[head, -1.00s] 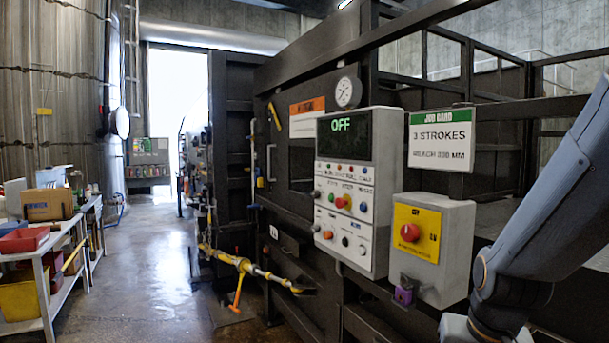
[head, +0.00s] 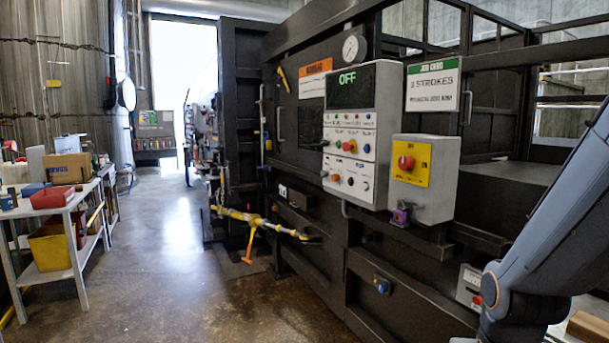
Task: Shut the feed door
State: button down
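The black waste compactor (head: 300,240) fills the middle and right of the head view. A tall, ribbed black panel (head: 241,110) stands out at its left end; I cannot tell for sure whether this is the feed door. A yellow bar (head: 240,216) with an orange handle sticks out low beside that panel. The control box (head: 348,140) on the compactor's front shows OFF. My arm shows at the right edge, but my gripper is outside the view.
A grey box with a red button (head: 424,180) juts from the compactor, with a purple padlock (head: 401,215) below it. A white job card (head: 432,87) reads 3 strokes. A shelf table (head: 66,215) stands at the left. The concrete floor (head: 165,270) between is clear.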

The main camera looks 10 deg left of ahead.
aim_at(303, 71)
jog(key=u, duration=0.7)
jog(key=i, duration=1.1)
jog(key=u, duration=0.9)
jog(key=i, duration=1.8)
jog(key=z, duration=0.45)
jog(key=i, duration=1.1)
jog(key=z, duration=0.85)
